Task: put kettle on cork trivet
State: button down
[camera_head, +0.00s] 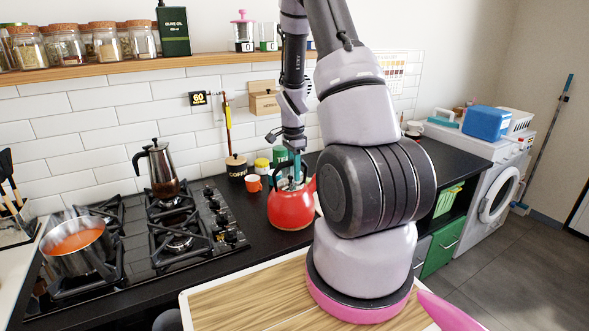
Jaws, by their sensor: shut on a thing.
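The red kettle (291,209) is upright at the black counter, right of the hob, with its spout to the right. My gripper (294,182) comes down from above and is shut on the kettle's dark handle (277,172). The fingertips are small and partly hidden by the handle. A thin tan edge shows along the kettle's bottom. I cannot tell whether it is the cork trivet or part of the kettle. No other cork trivet is clearly visible, and my arm hides the counter to the right.
The gas hob (175,246) holds a moka pot (159,169) and a pot of red soup (77,246). An orange mug (253,183), a coffee jar (236,168) and small jars stand behind the kettle. The black counter (455,157) is partly clear at right.

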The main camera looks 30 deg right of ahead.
jog(key=shift+f, duration=0.1)
jog(key=c, duration=0.7)
grip_release()
notch_tip(320, 180, up, 12)
jog(key=shift+a, duration=0.15)
jog(key=shift+s+a+r+n+t+y, duration=0.4)
jog(key=shift+s+a+r+n+t, duration=0.8)
jog(key=shift+s+a+r+n, duration=1.85)
jog(key=shift+s+a+r+n+t+y, duration=0.4)
jog(key=shift+s+a+r+n+t, duration=1.25)
jog(key=shift+s+r, duration=2.8)
jog(key=shift+s+a+r+n+t+y, duration=0.4)
jog(key=shift+s+a+r+n+t, duration=0.35)
jog(key=shift+s+a+r+n, duration=2.7)
